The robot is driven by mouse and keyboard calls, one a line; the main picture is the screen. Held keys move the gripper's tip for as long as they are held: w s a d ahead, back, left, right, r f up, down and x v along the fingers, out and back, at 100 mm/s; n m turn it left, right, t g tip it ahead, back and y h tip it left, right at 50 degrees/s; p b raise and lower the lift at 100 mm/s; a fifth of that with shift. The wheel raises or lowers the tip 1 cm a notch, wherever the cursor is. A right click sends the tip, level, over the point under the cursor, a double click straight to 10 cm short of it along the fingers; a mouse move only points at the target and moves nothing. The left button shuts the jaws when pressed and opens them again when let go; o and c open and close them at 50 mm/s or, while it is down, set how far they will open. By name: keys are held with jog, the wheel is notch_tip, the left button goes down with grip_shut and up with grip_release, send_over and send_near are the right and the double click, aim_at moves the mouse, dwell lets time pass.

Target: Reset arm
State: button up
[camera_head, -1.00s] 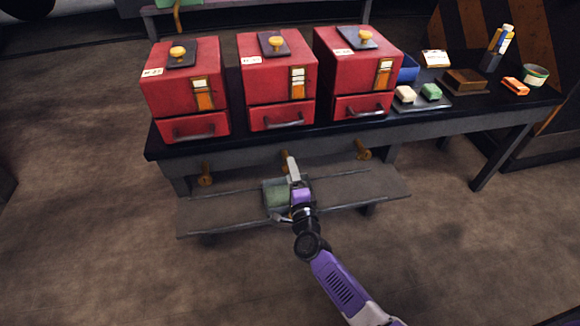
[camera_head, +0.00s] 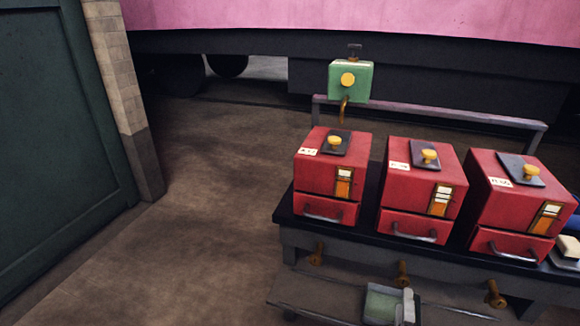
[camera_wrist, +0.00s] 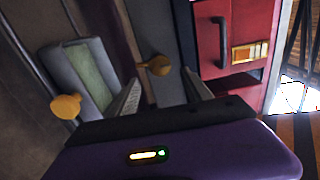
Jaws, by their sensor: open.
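My gripper (camera_wrist: 165,88) shows in the wrist view with its two grey fingers apart and nothing between them. Its purple body fills the bottom of that view. A brass knob (camera_wrist: 155,66) on the bench front appears beyond the gap between the fingers. A tray with a green inside (camera_wrist: 88,72) lies to the left of the fingers. In the head view the green tray (camera_head: 382,303) sits on the low shelf (camera_head: 315,300) at the bottom edge. A pale grey piece at its right may be part of my gripper; I cannot tell.
Three red boxes with drawers (camera_head: 333,165) (camera_head: 423,190) (camera_head: 518,205) stand on the dark bench (camera_head: 290,212). Brass knobs (camera_head: 403,274) stick out below. A green box (camera_head: 350,82) is behind on a rail. Open floor (camera_head: 215,230) lies left, beside a dark green door (camera_head: 50,150).

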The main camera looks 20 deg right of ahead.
jog(key=s+a+r+n+t+y, duration=0.35)
jog(key=a+r+n, duration=0.3)
jog(key=n, duration=0.25)
jog(key=s+a+r+n+g+y, duration=0.1)
jog(key=s+a+r+n+y, duration=0.3)
jog(key=s, duration=0.6)
jog(key=s+a+r+n+g, duration=0.1)
jog(key=s+a+r+n, duration=0.1)
jog(key=s+a+n, duration=0.6)
jog(key=s+a+r+n+g+y, duration=0.2)
jog(key=s+r+n+y, duration=0.15)
jog(key=s, duration=0.85)
notch_tip(320, 180, up, 17)
jog(key=h+p, duration=0.1)
jog(key=p, duration=1.6)
jog(key=shift+w+f, duration=0.2)
jog(key=shift+w, duration=0.25)
